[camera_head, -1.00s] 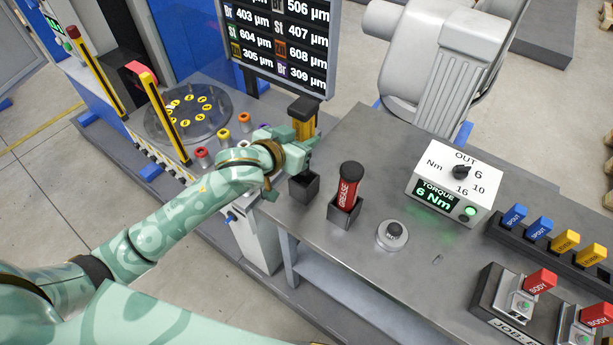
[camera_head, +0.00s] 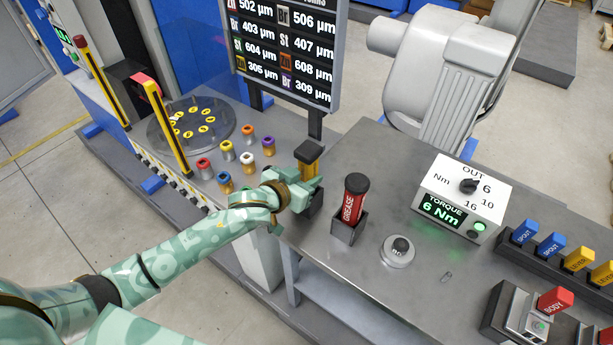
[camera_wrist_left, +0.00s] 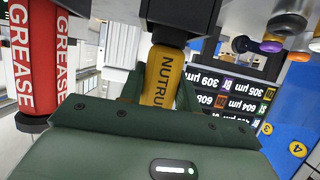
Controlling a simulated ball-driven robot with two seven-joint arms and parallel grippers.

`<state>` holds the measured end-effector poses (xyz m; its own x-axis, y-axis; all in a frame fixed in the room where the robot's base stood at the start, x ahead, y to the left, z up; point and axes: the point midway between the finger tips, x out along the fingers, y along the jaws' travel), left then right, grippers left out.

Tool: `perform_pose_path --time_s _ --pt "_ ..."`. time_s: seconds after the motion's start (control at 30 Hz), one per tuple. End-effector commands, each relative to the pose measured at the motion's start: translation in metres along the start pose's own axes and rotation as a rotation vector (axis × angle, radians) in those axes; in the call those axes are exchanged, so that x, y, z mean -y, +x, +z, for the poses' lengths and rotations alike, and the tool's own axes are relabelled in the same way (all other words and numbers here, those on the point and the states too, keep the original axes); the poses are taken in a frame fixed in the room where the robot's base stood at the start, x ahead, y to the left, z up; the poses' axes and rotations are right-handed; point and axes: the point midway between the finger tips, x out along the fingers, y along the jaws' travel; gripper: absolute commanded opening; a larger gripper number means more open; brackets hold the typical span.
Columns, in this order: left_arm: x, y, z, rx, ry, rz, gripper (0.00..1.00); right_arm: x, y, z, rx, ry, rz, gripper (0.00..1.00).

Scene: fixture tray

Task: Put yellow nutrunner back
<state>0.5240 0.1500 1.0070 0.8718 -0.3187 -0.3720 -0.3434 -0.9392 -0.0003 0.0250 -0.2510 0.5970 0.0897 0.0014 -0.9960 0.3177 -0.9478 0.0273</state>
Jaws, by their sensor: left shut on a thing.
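The yellow nutrunner (camera_head: 307,153), with a dark top, is upright in my left gripper (camera_head: 304,188), which is shut around its body. In the wrist view the yellow body (camera_wrist_left: 162,76) shows between the green jaws (camera_wrist_left: 158,100). The black square holder (camera_head: 314,207) at the table's left corner is directly below the gripper and partly hidden by it. The nutrunner's lower end is hidden in the head view, so how deep it sits in the holder cannot be told. My right gripper is not in view.
A red grease tube (camera_head: 353,200) stands in its own black holder just right of my left gripper. A grey round button (camera_head: 398,250) and the torque box (camera_head: 455,197) are further right. Several coloured-top pieces (camera_head: 247,160) and a display board (camera_head: 285,50) stand left and behind.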

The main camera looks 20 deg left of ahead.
Motion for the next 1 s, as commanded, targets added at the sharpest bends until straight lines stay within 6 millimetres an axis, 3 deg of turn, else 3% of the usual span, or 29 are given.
perform_pose_path --time_s 0.07,0.1,0.13,0.17,0.53,1.0 --pt "0.000 0.001 0.001 -0.003 0.000 0.000 0.05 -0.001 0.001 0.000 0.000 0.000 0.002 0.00" --pt "0.000 0.001 0.002 0.001 0.001 -0.001 0.44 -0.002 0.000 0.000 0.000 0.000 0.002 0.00" --pt "0.000 0.001 0.002 0.001 0.001 -0.001 0.52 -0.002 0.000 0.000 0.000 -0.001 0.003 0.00" --pt "0.000 0.001 0.002 0.001 0.000 -0.001 0.54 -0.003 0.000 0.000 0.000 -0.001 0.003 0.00" --pt "0.000 -0.007 -0.001 0.002 0.000 0.000 0.54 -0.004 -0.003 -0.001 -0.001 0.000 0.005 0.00" --pt "0.000 -0.105 -0.001 0.003 0.000 -0.002 0.54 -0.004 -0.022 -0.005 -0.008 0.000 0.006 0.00"
